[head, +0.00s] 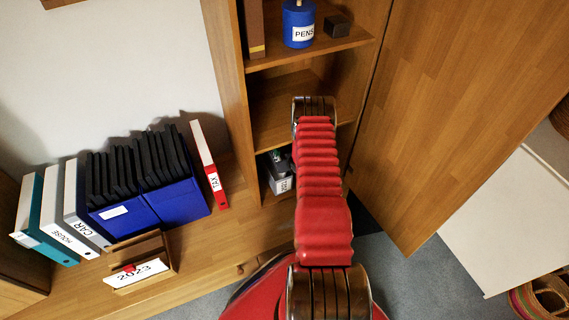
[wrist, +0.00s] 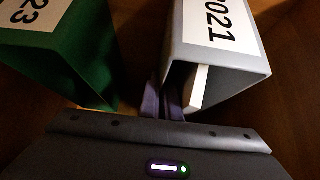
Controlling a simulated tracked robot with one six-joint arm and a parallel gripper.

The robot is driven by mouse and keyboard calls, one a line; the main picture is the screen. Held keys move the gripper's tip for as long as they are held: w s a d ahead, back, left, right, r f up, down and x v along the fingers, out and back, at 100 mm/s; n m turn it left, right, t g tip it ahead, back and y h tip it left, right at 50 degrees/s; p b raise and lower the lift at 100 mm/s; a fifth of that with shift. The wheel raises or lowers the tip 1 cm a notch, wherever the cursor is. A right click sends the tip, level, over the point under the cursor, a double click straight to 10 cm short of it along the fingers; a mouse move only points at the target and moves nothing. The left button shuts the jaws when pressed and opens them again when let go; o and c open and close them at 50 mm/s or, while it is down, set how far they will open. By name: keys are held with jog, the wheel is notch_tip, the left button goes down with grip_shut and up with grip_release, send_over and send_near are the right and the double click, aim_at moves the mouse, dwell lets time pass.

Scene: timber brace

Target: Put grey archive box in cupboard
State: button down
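The grey archive box (head: 281,184) shows partly in the lower compartment of the wooden cupboard (head: 228,90), left of my arm. In the wrist view the grey box (wrist: 230,62) has a white label reading 2021, an open side towards me and white papers inside. My gripper (wrist: 164,100) is at the lower left edge of this box, with its two fingers close together. I cannot tell whether they pinch the box's left wall or only stand beside it. In the head view my gripper is hidden behind my arm.
A green box (wrist: 70,50) labelled 23 stands left of the grey box, with a gap between. The cupboard door (head: 450,100) is open at the right. Blue file boxes (head: 183,198), a red TAX binder (head: 210,165) and a 2023 card (head: 138,273) stand left of the cupboard.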

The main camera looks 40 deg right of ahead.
jog(key=c, duration=1.9)
grip_release()
jog(key=shift+s+f, duration=0.1)
jog(key=shift+v, duration=3)
jog(key=shift+s+a, duration=1)
jog(key=shift+s, duration=2.15)
jog(key=shift+s+a, duration=1)
jog(key=shift+s, duration=2.2)
jog(key=shift+s+a, duration=0.95)
jog(key=shift+s, duration=2.2)
